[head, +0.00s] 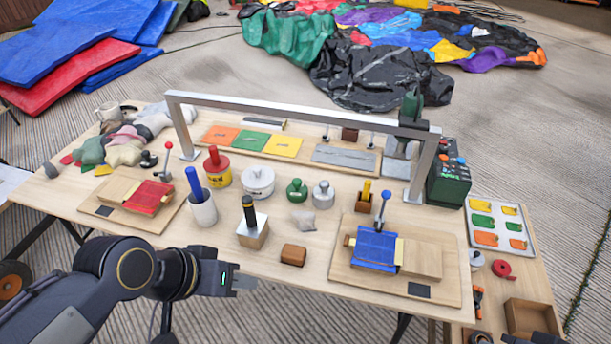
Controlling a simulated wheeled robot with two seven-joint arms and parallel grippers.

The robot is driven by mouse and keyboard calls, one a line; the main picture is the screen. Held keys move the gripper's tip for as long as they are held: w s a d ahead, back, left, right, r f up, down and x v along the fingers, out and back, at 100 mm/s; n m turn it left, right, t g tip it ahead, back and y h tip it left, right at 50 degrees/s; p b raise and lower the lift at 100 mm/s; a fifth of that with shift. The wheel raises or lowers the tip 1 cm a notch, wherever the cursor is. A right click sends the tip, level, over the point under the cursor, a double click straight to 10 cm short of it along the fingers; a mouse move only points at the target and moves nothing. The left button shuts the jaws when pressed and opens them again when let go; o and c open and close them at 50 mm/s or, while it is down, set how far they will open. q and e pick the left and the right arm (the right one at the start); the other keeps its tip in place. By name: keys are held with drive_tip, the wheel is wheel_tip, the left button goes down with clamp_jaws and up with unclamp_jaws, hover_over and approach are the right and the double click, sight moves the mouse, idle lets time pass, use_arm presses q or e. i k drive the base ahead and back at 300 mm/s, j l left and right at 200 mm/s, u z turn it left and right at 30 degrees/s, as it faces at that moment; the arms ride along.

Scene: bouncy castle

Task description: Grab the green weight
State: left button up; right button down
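The green weight (296,190) is a small rounded piece with a knob on top. It stands upright on the wooden table (330,290), between a white lidded pot (258,181) and a grey weight (323,194) of similar shape. My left gripper (250,283) is at the front edge of the table, nearer to me than the green weight and to its left, well apart from it. Its fingers show small and side-on, so I cannot tell whether they are open. I see nothing held in it. My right gripper is not in view.
A metal frame (300,108) spans the table behind the weight. A blue clamp board (376,249) lies to the right.

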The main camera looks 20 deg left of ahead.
sight(297, 192)
drive_tip(key=j+u, duration=0.1)
drive_tip(key=j, duration=0.3)
drive_tip(key=i+j+u, duration=0.1)
drive_tip(key=j, duration=0.3)
drive_tip(key=i+j+u, duration=0.1)
drive_tip(key=j, duration=0.3)
drive_tip(key=i+j+u, duration=0.1)
drive_tip(key=j, duration=0.3)
drive_tip(key=i+j+u, duration=0.1)
drive_tip(key=j, duration=0.25)
